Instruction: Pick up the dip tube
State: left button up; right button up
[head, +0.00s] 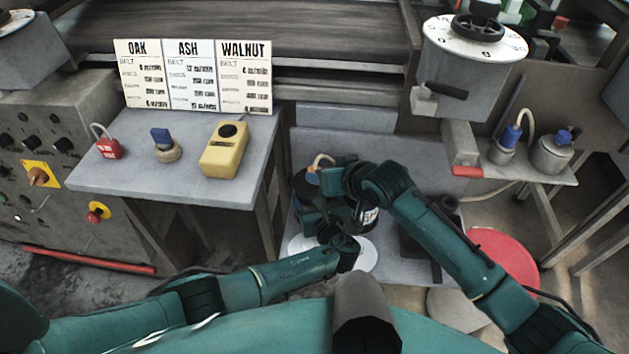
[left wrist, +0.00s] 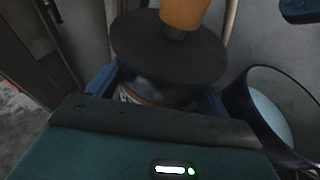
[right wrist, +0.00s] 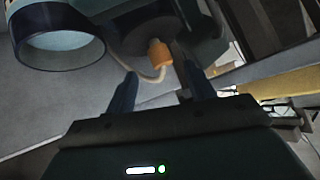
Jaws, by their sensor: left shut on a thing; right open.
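My left gripper (left wrist: 160,95) is shut on a dark round body (left wrist: 155,91) under a wide black disc (left wrist: 170,48) with an orange fitting (left wrist: 183,12) on top. In the head view that dark body (head: 303,184) is partly covered by my arms. A cream tube (head: 322,160) curves from the fitting; I take it for the dip tube, though its lower part is hidden. My right gripper (right wrist: 163,88) is open and empty. In the right wrist view the orange fitting (right wrist: 159,54) and cream tube (right wrist: 150,77) appear beyond and between its fingertips.
An open dark can (left wrist: 270,108) stands close to the right of the held body in the left wrist view. A side table holds a red padlock (head: 109,147), a blue-topped knob (head: 164,145) and a yellow box (head: 224,150). A red round lid (head: 505,258) is at the right.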

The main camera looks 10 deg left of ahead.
aim_at(314, 169)
pick_arm(q)
jog(key=shift+w+r, duration=0.1)
jog(key=shift+r, duration=0.05)
pick_arm(e)
jog(key=a+r+m+g+h, duration=0.2)
jog(key=a+r+g+h, duration=0.1)
jog(key=r+h, duration=0.3)
jog(key=shift+g, duration=0.3)
jog(key=x, duration=0.5)
jog(key=shift+s+a, duration=0.1)
jog(key=shift+s, duration=0.05)
jog(key=shift+w+x, duration=0.15)
jog(key=shift+x, duration=1.15)
jog(key=shift+w+x, duration=0.15)
jog(key=shift+x, duration=1.15)
jog(key=shift+r, duration=0.1)
jog(key=shift+c, duration=0.5)
jog(key=c, duration=1)
jog(key=shift+r, duration=0.15)
jog(key=shift+r, duration=4.85)
